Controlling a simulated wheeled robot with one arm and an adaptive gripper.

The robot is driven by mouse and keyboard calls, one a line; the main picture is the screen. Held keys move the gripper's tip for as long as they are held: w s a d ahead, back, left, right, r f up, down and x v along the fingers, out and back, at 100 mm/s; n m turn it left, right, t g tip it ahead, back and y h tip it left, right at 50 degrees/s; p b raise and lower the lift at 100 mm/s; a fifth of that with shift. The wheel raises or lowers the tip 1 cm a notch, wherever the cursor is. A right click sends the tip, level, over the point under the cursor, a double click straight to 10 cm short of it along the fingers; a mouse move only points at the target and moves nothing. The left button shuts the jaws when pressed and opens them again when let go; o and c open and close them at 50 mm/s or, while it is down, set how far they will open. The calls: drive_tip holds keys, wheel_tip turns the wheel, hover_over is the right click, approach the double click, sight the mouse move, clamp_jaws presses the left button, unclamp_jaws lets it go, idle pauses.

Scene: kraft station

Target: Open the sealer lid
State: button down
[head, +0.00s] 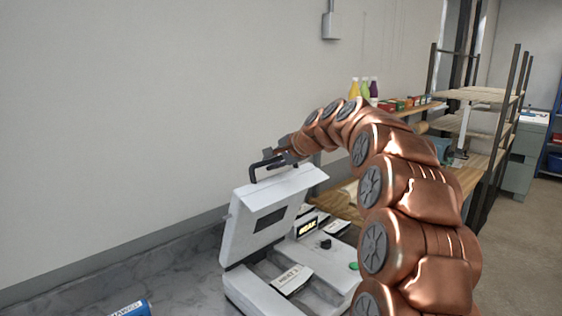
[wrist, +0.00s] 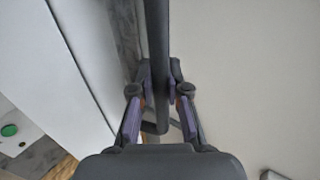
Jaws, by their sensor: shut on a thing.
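The sealer (head: 290,280) is a white machine on the grey counter, with a small display and a black knob on its base. Its white lid (head: 262,215) stands raised at a steep tilt above the base. A black bar handle (head: 268,163) is at the lid's top edge. My gripper (head: 278,158) is at that handle. In the wrist view, my gripper (wrist: 160,92) has its two fingers closed on the dark handle bar (wrist: 157,40), with the white lid (wrist: 75,65) to the left. The exact finger contact is small and partly hidden in the head view.
A blue can (head: 130,309) lies at the front left of the grey marble counter (head: 175,275). A plain wall (head: 140,110) stands close behind the sealer. Several bottles and small boxes stand on a wooden shelf further back. My arm covers part of the right side.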

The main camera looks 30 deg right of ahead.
drive_tip(key=shift+w+d+r, duration=0.2)
drive_tip(key=shift+w+r, duration=0.05)
drive_tip(key=shift+r, duration=0.15)
drive_tip(key=c, duration=1.3)
unclamp_jaws()
drive_tip(key=shift+s+d, duration=0.1)
drive_tip(key=shift+d, duration=0.05)
drive_tip(key=shift+c, duration=0.2)
drive_tip(key=shift+o, duration=1)
drive_tip(key=shift+a+f, duration=0.15)
drive_tip(key=shift+a, duration=0.15)
drive_tip(key=v, duration=1.2)
